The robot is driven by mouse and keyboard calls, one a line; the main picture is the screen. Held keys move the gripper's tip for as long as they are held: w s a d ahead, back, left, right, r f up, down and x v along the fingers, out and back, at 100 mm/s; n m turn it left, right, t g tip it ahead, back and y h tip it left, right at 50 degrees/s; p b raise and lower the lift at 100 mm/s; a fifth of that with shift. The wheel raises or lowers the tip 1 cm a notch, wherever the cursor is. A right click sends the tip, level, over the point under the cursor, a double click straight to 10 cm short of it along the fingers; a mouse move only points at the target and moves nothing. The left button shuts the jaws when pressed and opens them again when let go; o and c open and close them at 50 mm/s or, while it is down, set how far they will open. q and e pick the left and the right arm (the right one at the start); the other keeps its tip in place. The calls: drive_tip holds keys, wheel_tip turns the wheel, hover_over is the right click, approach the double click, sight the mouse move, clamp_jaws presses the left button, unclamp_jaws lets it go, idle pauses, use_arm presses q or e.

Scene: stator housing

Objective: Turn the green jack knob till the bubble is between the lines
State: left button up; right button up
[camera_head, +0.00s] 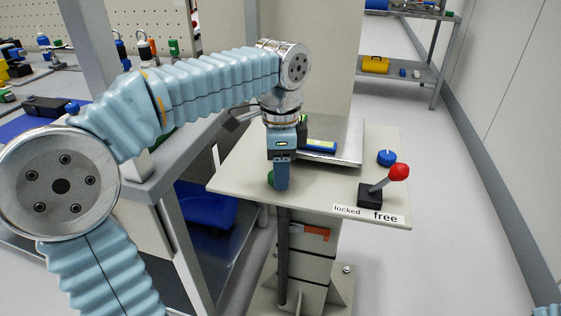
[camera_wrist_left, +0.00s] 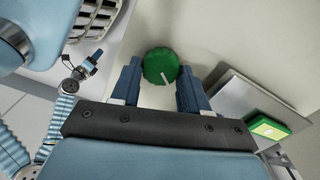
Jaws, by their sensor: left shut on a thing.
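The green jack knob (camera_wrist_left: 160,66) sits between the two fingers of my left gripper (camera_wrist_left: 160,72) in the left wrist view, with a pale mark on its face. In the head view the left gripper (camera_head: 281,183) points down at the table, and only a sliver of the green knob (camera_head: 270,179) shows beside it. My left gripper is shut on the knob. A level with a yellow-green vial (camera_head: 320,146) lies on the grey plate behind the gripper; it also shows in the left wrist view (camera_wrist_left: 268,130). The bubble is too small to make out.
A lever with a red ball (camera_head: 398,172) stands at the table's right, by a label (camera_head: 369,215) reading "locked" and "free". A blue knob (camera_head: 387,158) is behind it. A workbench with a blue bin (camera_head: 205,205) below stands left; a shelf (camera_head: 400,70) is far back.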

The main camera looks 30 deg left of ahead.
use_arm(q)
drive_tip(key=n, duration=0.3)
drive_tip(key=shift+w+n, duration=0.1)
drive_tip(key=shift+n, duration=0.2)
drive_tip(key=shift+a+n, duration=0.1)
drive_tip(key=shift+n, duration=1.6)
drive_tip(key=o, duration=1.1)
drive_tip(key=shift+c, duration=0.2)
drive_tip(key=shift+r, duration=0.1)
wheel_tip(320, 180, up, 14)
drive_tip(key=shift+f, duration=0.2)
